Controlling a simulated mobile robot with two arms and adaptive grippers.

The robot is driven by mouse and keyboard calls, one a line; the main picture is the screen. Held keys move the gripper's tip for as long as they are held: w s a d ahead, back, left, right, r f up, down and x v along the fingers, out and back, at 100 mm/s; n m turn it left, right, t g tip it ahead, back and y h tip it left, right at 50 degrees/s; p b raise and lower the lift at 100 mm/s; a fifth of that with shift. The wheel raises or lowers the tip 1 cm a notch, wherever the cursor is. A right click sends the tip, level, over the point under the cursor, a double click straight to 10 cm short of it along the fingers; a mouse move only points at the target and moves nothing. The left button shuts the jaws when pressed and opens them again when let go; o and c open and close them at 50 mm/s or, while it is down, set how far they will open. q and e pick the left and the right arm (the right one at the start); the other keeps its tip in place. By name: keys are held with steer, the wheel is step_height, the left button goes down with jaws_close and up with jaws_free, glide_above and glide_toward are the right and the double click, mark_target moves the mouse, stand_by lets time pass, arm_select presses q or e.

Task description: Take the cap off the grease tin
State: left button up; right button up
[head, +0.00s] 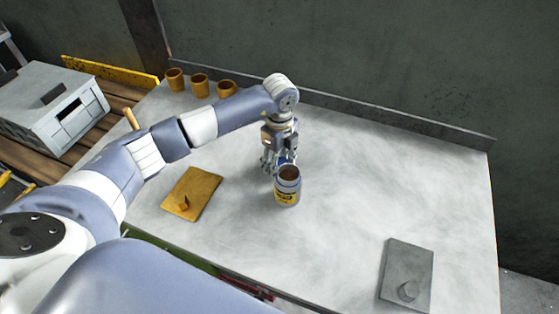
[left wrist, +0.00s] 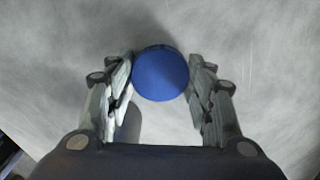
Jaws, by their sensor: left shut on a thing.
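The grease tin (head: 287,190) stands upright on the pale table in the head view, with a yellow label. Its top is open and shows brown inside. My left gripper (head: 279,161) is just behind the tin, pointing down. It is shut on the blue cap (left wrist: 160,74), which shows as a round disc between the fingertips (left wrist: 160,80) in the left wrist view. In the head view only a bit of blue shows behind the tin's rim. The cap is off the tin's mouth. My right gripper is in neither view.
Several orange cups, three in a row (head: 199,85), stand at the table's back left. A yellow plate with a knob (head: 193,190) lies left of the tin, a grey plate with a knob (head: 408,268) at front right. A grey crate (head: 50,105) stands beyond the left edge. The table's right side is mostly clear.

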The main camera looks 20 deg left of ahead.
arm_select(q)
steer(key=shift+f, duration=0.25)
steer(key=shift+f, duration=0.1)
steer(key=o, duration=1.2)
